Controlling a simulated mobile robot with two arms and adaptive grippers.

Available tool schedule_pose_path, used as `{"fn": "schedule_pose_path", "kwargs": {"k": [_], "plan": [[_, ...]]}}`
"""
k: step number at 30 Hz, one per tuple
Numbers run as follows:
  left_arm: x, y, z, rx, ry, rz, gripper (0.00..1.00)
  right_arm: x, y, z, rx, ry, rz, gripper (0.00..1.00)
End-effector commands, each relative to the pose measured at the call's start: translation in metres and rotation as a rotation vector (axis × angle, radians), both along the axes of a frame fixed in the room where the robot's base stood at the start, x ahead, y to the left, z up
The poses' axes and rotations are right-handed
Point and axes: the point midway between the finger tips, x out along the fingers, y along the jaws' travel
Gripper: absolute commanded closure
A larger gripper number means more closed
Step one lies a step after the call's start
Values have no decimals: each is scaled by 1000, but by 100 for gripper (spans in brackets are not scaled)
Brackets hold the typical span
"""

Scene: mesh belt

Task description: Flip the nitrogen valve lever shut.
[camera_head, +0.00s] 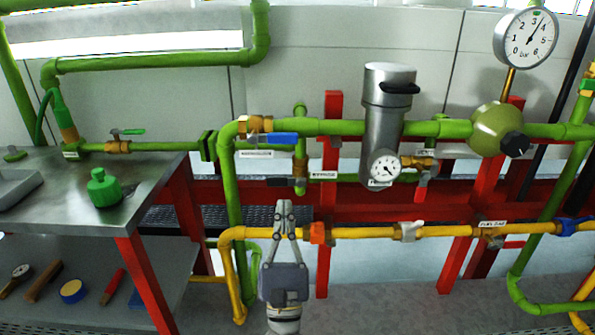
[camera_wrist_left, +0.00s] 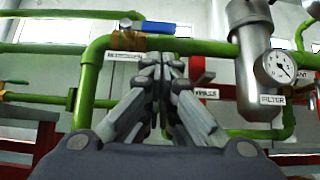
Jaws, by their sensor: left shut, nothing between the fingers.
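A brass valve (camera_head: 254,125) with a blue lever (camera_head: 283,139) sits on the upper green pipe, left of the grey filter. The lever lies roughly along the pipe, pointing right. A white label (camera_head: 257,154) hangs below it, too small to read surely. In the left wrist view the lever (camera_wrist_left: 157,27) and brass body (camera_wrist_left: 128,43) show beyond my fingertips. My left gripper (camera_head: 284,203) is shut and empty, pointing up, below the lever and apart from it in the head view. My right gripper is not in view.
A grey filter (camera_head: 383,115) with a small gauge stands right of the lever. A lower green pipe with a dark-handled bypass valve (camera_head: 284,182) lies below. A yellow pipe (camera_head: 370,232) runs lower across. A steel bench (camera_head: 145,172) is at left, and a red post (camera_head: 332,110) stands nearby.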

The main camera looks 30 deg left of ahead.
Motion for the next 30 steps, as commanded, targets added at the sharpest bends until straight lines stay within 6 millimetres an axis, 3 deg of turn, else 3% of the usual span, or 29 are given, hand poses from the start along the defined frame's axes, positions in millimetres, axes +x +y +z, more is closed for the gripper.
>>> {"fn": "schedule_pose_path", "kwargs": {"k": [10, 21, 30], "plan": [[5, 2, 6, 5, 3, 1, 100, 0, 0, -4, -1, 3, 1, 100], [42, 25, 51, 5, 2, 3, 100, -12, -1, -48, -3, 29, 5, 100], [60, 36, 70, 4, 5, 2, 100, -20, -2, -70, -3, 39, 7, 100]]}}
